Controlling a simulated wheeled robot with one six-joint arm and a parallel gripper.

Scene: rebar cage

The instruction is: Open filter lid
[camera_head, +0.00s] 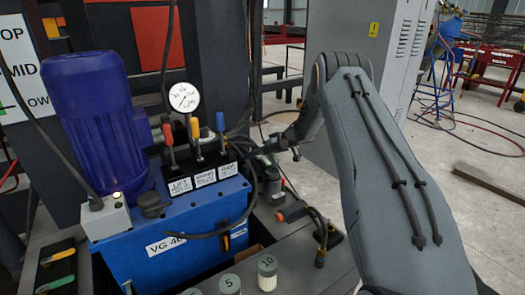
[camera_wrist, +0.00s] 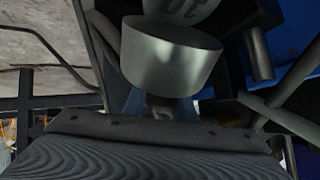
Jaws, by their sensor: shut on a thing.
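The blue hydraulic unit (camera_head: 190,225) stands at the centre left of the head view. A dark grey cylindrical filter housing (camera_head: 271,183) stands beside its right side. My gripper (camera_head: 282,150) is just above this housing at the end of my arm, and its fingers show only as small dark shapes. In the wrist view a bare metal cylinder with a marked dark top (camera_wrist: 172,57) is close in front of the gripper (camera_wrist: 160,108). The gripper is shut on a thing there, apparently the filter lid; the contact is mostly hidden.
A blue motor (camera_head: 95,120), a pressure gauge (camera_head: 184,97) and levers with coloured grips (camera_head: 195,135) rise from the unit. Black hoses run near the gripper. A grey cabinet (camera_head: 375,50) stands behind my arm.

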